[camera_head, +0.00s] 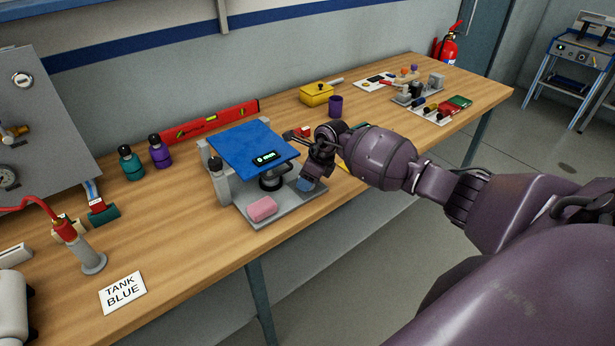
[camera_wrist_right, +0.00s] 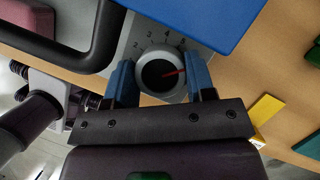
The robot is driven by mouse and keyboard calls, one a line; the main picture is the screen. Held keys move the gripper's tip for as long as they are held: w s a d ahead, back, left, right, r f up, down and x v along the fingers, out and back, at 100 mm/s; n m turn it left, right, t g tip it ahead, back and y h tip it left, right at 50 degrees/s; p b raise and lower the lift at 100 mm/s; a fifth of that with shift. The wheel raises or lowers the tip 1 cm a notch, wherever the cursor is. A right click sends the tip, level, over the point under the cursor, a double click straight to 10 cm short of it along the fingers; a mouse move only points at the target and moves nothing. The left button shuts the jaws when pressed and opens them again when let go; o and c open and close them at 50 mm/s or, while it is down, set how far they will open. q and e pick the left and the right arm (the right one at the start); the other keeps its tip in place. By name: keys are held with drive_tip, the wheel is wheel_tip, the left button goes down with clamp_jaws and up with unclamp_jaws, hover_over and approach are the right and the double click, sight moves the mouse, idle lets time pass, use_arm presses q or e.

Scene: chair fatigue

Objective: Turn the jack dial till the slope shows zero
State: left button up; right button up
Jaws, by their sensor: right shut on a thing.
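The jack's blue tilting plate (camera_head: 250,143) stands on a grey base (camera_head: 285,205) on the bench. A small lit slope display (camera_head: 265,157) is at its front edge; its digits are too small to read surely. My right gripper (camera_head: 309,184) is at the right front of the base. In the right wrist view, the dial (camera_wrist_right: 150,74) sits between the two blue fingers of my right gripper (camera_wrist_right: 161,80), which are shut on it. Its red pointer points right and slightly up; numbers ring it. In the head view my gripper hides the dial. My left gripper is not in view.
A red level (camera_head: 211,121) lies behind the plate. A teal bottle (camera_head: 131,163) and a purple bottle (camera_head: 159,151) stand left. A yellow box (camera_head: 316,94) and purple cup (camera_head: 335,106) stand behind my right arm.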

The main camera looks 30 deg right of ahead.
drive_tip(key=o, duration=0.9)
drive_tip(key=shift+o, duration=0.2)
drive_tip(key=v, duration=1)
drive_tip(key=shift+s+r+b, duration=0.2)
drive_tip(key=shift+r+b, duration=0.15)
drive_tip(key=shift+b, duration=0.1)
drive_tip(key=shift+w+d, duration=0.1)
